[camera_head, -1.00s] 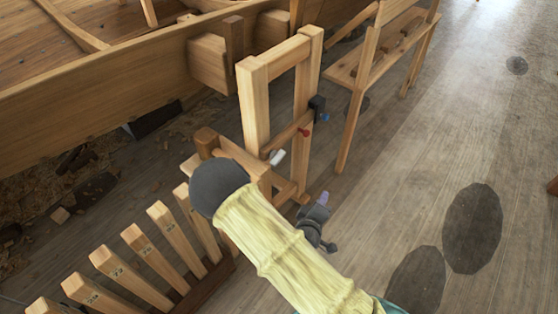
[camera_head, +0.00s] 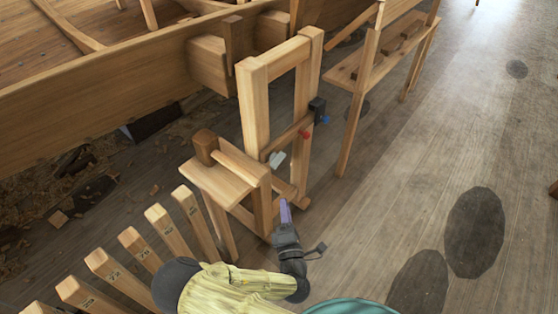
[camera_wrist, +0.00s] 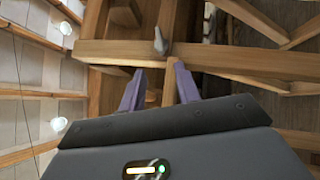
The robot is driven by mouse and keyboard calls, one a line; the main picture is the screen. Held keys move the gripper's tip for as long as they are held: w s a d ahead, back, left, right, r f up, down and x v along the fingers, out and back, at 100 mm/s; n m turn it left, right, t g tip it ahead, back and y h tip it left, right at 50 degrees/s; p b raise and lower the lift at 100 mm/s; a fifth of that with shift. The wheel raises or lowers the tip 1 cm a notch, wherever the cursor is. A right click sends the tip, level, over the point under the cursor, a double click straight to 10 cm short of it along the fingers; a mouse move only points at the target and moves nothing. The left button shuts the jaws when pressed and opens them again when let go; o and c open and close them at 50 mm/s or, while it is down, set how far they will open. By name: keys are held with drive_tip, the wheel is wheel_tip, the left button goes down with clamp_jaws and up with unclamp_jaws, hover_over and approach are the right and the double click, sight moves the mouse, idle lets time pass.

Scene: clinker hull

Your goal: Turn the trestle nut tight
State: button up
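The wooden trestle (camera_head: 254,105) stands upright beside the hull. A small pale grey lever-like piece, which looks like the nut (camera_head: 276,160), sits on its lower crossbar. A similar grey piece, likely the same nut (camera_wrist: 160,42), shows in the wrist view ahead of my fingers against a wooden bar. My gripper (camera_head: 285,212) is in front of and below the trestle in the head view. In the wrist view my gripper (camera_wrist: 159,88) has its two purple fingers apart, with nothing held between them. The fingertips appear apart from the nut. The distance is hard to tell.
A red knob (camera_head: 304,134), a black block (camera_head: 317,106) and a blue knob (camera_head: 325,119) are on the trestle. A small wooden stand (camera_head: 222,182) adjoins it. Several numbered posts (camera_head: 140,247) stand at lower left. A bench (camera_head: 378,62) is behind. Floor is open at right.

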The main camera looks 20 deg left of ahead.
sight(279, 164)
drive_tip(key=b+x, duration=0.2)
drive_tip(key=x, duration=1.4)
drive_tip(key=shift+w+a+r, duration=0.1)
drive_tip(key=shift+w, duration=0.15)
clamp_jaws()
